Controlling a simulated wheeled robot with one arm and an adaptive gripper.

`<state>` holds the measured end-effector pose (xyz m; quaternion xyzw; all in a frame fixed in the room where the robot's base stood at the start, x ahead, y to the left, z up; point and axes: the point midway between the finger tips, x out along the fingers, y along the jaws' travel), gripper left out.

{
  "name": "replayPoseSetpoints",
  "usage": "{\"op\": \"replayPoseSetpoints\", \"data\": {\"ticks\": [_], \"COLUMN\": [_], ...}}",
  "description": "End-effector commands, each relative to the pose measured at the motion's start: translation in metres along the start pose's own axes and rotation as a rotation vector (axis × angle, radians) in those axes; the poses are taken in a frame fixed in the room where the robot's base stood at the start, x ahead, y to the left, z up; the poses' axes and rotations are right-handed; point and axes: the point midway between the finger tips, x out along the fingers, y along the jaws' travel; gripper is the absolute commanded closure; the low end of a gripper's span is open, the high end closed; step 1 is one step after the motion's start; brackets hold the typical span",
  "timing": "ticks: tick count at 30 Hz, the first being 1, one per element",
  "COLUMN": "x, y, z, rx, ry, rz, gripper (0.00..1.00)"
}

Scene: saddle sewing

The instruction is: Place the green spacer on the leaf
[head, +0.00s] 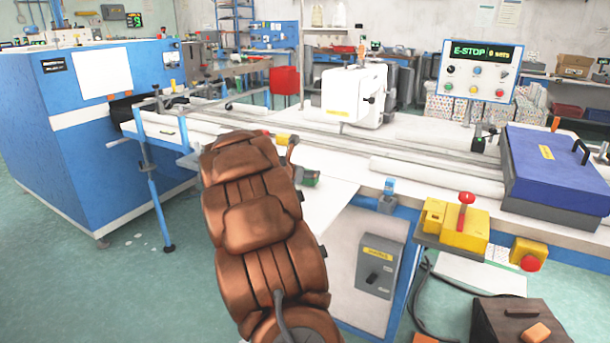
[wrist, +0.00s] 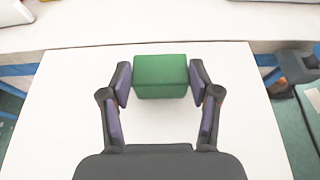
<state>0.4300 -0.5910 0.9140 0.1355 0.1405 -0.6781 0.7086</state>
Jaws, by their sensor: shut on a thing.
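The green spacer (wrist: 160,77) is a plain green block between the two fingertips of my gripper (wrist: 160,83) in the wrist view. The gripper is shut on its left and right sides. In the head view a part of the spacer (head: 312,178) shows just right of my brown arm, which hides most of the gripper. The leaf is a flat white panel (head: 335,196) at the near edge of the bench, and it fills the middle of the wrist view (wrist: 75,120) under the spacer. I cannot tell whether the spacer touches the leaf or is slightly above it.
A blue machine (head: 75,130) stands at the left. A white machine head (head: 355,95) and long rails are behind the leaf. A blue box (head: 550,165) lies at the right, with a yellow control box (head: 457,228) in front. The leaf around the spacer is bare.

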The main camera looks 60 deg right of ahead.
Motion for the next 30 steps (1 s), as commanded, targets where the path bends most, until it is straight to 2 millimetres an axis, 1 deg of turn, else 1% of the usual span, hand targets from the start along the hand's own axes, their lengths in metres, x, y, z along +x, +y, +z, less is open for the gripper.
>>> {"op": "replayPoseSetpoints", "data": {"ticks": [3, 17, 18, 24, 30], "x": [0.0014, 0.0029, 0.0025, 0.0024, 0.0023], "y": [-0.0003, -0.0003, -0.0005, -0.0005, -0.0004], "z": [-0.0034, -0.0073, -0.0060, -0.0059, -0.0059], "rx": [-0.001, 0.001, 0.001, 0.000, -0.001], "ry": [-0.001, 0.000, 0.000, 0.000, 0.000], "rz": [-0.001, -0.001, -0.001, -0.001, -0.001], "gripper": [0.76, 0.76, 0.34, 0.13, 0.13]}}
